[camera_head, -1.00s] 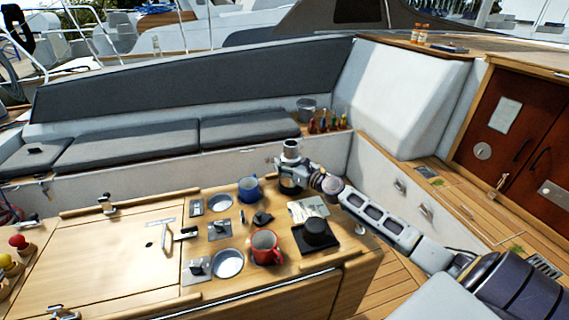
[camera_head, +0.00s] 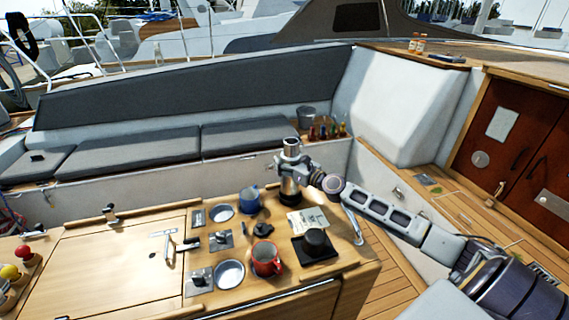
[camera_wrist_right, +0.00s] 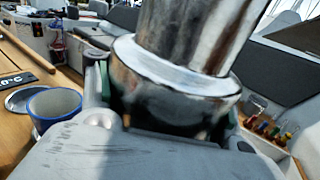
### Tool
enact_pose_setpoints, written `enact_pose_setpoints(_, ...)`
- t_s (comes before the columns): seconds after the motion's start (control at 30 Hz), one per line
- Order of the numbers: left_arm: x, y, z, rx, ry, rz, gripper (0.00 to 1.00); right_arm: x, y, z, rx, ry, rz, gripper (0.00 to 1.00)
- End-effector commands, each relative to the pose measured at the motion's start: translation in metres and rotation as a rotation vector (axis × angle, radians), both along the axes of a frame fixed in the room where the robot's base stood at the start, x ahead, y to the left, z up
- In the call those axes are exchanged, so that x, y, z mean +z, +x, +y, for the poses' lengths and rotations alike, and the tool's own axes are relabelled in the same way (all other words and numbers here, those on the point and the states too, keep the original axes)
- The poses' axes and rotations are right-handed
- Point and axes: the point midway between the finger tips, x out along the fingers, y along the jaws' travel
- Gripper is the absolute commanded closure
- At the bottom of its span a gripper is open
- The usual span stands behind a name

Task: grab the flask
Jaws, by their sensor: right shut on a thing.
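The flask (camera_head: 291,151) is a shiny silver cylinder with a wider lower part, held roughly upright at the far right corner of the wooden cockpit table. My right gripper (camera_head: 290,183) is shut on it, reaching in from the right. In the right wrist view the flask (camera_wrist_right: 198,38) fills the upper middle, with a pale ring above its darker lower part. The right gripper (camera_wrist_right: 165,112) has its fingers on both sides of that part. My left gripper is not in view.
A blue mug (camera_head: 249,198) stands just left of the gripper, and a red mug (camera_head: 266,259) nearer. A black round object (camera_head: 315,238) sits on a dark pad. Round metal dishes (camera_head: 230,273) lie further left.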

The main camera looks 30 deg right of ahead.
Motion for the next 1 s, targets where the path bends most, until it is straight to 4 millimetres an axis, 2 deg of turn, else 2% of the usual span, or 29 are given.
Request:
enact_pose_setpoints(0.03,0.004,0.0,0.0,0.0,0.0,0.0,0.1,0.007,0.0,0.0,0.001,-0.001,-0.002,0.78)
enact_pose_setpoints(0.4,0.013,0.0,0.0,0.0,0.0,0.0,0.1,0.027,0.0,0.0,0.001,-0.001,-0.003,0.78)
enact_pose_setpoints(1.0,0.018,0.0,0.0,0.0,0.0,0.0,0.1,0.037,0.0,0.0,-0.001,0.001,-0.002,0.78)
